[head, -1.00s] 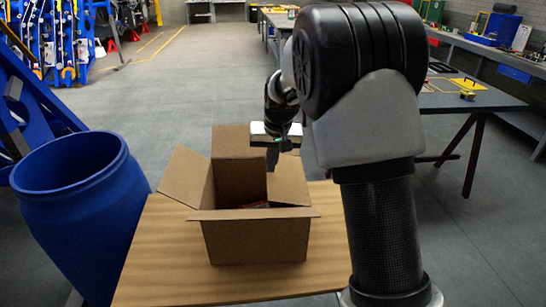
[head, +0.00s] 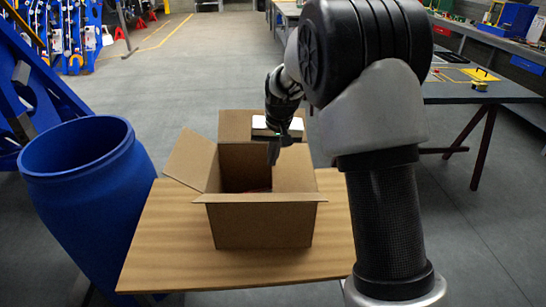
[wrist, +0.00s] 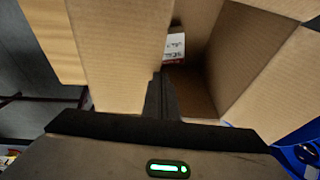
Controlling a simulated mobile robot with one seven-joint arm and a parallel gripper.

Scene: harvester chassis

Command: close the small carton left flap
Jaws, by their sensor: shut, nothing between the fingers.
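The small open carton (head: 262,232) stands on a wooden table. Its left flap (head: 190,160) leans up and outward to the left; in the wrist view it is the slanted panel at right (wrist: 268,75). The far flap (head: 248,125) stands up, and the near flap (head: 260,198) shows almost edge-on. The right flap (head: 294,170) stands up; it is the broad panel at left in the wrist view (wrist: 115,55). My gripper (head: 272,158) is shut and empty above the opening, close to the right flap and apart from the left flap. Its fingers (wrist: 161,95) point down.
A blue barrel (head: 75,155) stands just left of the wooden table (head: 165,245). A white and red printed item (wrist: 175,47) lies inside the carton. A dark workbench (head: 480,90) is at the right. Bare table lies left of the carton.

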